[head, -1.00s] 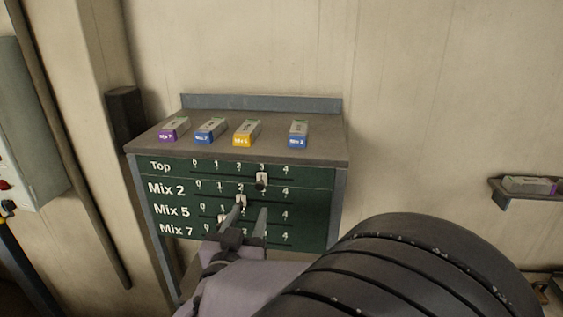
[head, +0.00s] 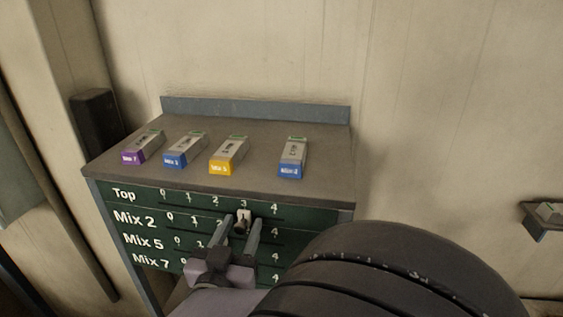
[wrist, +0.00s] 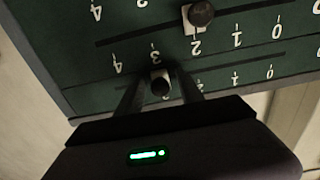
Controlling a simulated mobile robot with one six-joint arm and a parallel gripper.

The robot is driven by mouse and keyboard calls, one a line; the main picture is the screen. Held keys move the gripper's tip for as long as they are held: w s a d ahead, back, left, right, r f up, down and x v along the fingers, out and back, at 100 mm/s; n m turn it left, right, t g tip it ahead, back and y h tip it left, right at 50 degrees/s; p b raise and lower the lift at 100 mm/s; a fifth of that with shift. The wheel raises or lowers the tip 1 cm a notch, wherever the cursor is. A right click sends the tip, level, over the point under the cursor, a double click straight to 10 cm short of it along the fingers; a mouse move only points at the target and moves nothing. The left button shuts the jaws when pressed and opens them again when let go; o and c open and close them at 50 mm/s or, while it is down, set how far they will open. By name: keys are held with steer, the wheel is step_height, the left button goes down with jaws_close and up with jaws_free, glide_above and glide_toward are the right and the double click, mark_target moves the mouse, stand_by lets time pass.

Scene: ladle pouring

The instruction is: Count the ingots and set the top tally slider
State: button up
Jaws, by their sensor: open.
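The tally board (head: 123,207) is a green panel with rows marked Top, Mix 2, Mix 5 and Mix 7. The Top slider (head: 244,215), a white plate with a dark knob, stands at 3; its knob also shows in the wrist view (wrist: 160,87). My gripper (head: 243,223) is open, one finger on each side of that knob. On the cabinet top lie a purple Mix 7 ingot (head: 144,147), a blue ingot (head: 185,150), a yellow ingot (head: 229,155) and another blue ingot (head: 292,158). The Mix 2 slider (wrist: 197,18) stands at 2 in the wrist view.
The cabinet top (head: 340,175) has a raised back edge (head: 255,110) against the wall. A dark post (head: 95,118) stands at its left. A small wall shelf (head: 540,222) at the far right holds an ingot, partly cut off. My arm hides the lower right of the board.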

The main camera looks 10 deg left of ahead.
steer(key=shift+s, duration=0.1)
steer(key=c, duration=0.3)
jaws_close()
stand_by(0.9)
